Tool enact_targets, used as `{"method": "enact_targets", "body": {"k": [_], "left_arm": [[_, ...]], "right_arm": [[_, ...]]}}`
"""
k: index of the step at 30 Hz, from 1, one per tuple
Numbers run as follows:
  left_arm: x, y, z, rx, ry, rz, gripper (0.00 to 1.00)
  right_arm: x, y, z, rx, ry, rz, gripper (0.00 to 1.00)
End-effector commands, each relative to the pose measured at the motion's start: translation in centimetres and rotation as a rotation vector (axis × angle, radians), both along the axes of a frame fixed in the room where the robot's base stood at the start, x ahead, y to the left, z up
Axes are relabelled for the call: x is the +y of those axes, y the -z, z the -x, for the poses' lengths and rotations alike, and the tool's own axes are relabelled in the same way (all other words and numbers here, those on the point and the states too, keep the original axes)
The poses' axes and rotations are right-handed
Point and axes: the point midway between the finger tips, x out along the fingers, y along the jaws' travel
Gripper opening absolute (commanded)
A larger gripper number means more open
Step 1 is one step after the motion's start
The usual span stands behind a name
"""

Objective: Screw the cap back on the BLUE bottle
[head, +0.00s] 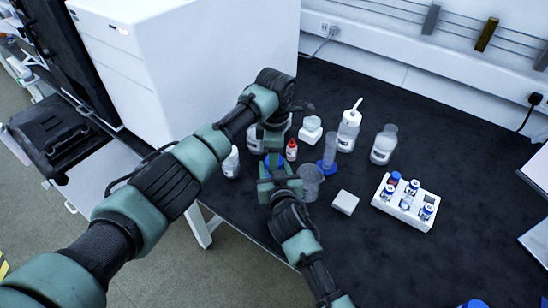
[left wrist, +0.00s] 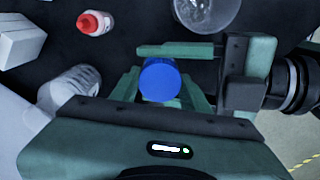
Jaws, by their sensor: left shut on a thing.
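The blue cap (left wrist: 160,78) sits between the fingers of my left gripper (left wrist: 158,92), which is shut on it. In the head view the blue cap (head: 273,161) shows only partly, below my left gripper (head: 272,152) near the front edge of the bench. My right gripper (head: 279,178) comes in from below in the head view, close against the left one. In the left wrist view a finger of the right gripper (left wrist: 180,50) lies beside the cap. The blue bottle's body is hidden under the cap and grippers, so I cannot tell whether the cap touches it or whether the right gripper holds it.
A red-capped bottle (head: 291,150), a clear beaker (head: 311,180) and a cylinder with a blue base (head: 328,155) stand close by. A white vial rack (head: 405,203) and a white box (head: 345,202) are to the right. A large white instrument (head: 200,70) stands behind.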

Motion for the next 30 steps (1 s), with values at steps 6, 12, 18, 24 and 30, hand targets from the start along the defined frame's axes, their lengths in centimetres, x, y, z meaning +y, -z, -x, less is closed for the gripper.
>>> {"method": "enact_targets", "body": {"k": [6,12,18,24,30], "left_arm": [[0.1,0.0,-0.1,-0.001,0.071,-0.001,0.0],[0.1,0.0,-0.1,-0.002,0.068,-0.001,0.6],[0.1,0.0,-0.1,-0.001,0.068,-0.001,0.68],[0.0,-0.5,-0.1,-0.001,0.068,0.0,0.68],[-0.1,-3.2,-0.1,-0.001,0.067,0.001,0.68]], "right_arm": [[0.1,-0.1,0.0,-0.001,-0.001,0.0,0.0],[0.1,-0.1,0.0,-0.001,-0.001,0.0,0.0],[0.1,-0.1,0.0,-0.002,-0.001,-0.001,0.0],[0.1,-0.1,0.0,-0.002,-0.001,-0.001,0.0],[0.0,-0.1,0.0,-0.002,-0.001,-0.001,0.0]]}}
